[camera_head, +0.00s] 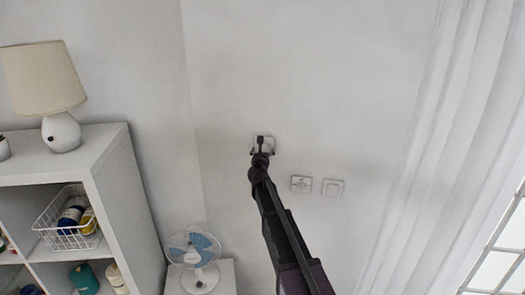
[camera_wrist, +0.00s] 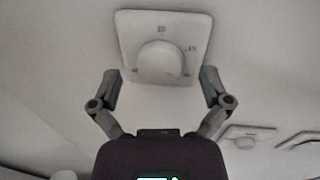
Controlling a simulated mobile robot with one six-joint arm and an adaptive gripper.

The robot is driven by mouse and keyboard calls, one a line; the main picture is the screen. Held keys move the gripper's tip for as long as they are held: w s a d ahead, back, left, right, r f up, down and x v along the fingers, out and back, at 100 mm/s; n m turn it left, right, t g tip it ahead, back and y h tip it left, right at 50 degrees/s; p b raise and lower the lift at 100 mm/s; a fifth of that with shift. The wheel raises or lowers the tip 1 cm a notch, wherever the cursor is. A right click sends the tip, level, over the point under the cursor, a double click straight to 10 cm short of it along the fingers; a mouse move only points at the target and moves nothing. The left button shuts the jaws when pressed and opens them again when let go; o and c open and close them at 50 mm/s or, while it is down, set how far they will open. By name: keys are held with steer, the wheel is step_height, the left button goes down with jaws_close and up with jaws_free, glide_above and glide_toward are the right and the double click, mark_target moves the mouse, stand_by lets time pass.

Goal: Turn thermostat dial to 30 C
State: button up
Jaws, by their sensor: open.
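The thermostat is a white square wall plate (camera_wrist: 135,25) with a round white dial (camera_wrist: 159,60) in its middle. Small dark marks sit around the dial, too blurred to read. My gripper (camera_wrist: 160,82) is open, with one finger on each side of the lower part of the plate in the wrist view. The dial lies between and slightly beyond the fingertips, and I see no finger touching it. In the head view my gripper (camera_head: 262,146) is in front of the thermostat (camera_head: 270,140) and covers most of it.
Two white wall plates (camera_head: 301,184) (camera_head: 332,187) are to the lower right of the thermostat. A fan (camera_head: 194,250) stands on a small white stand below left. A shelf unit (camera_head: 120,180) with a lamp (camera_head: 62,130) is at left, a curtain (camera_head: 430,150) at right. The wall above is bare.

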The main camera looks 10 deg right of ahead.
steer(key=shift+w+d, duration=0.1)
steer(key=shift+w, duration=0.2)
steer(key=shift+r, duration=0.15)
steer(key=c, duration=1.3)
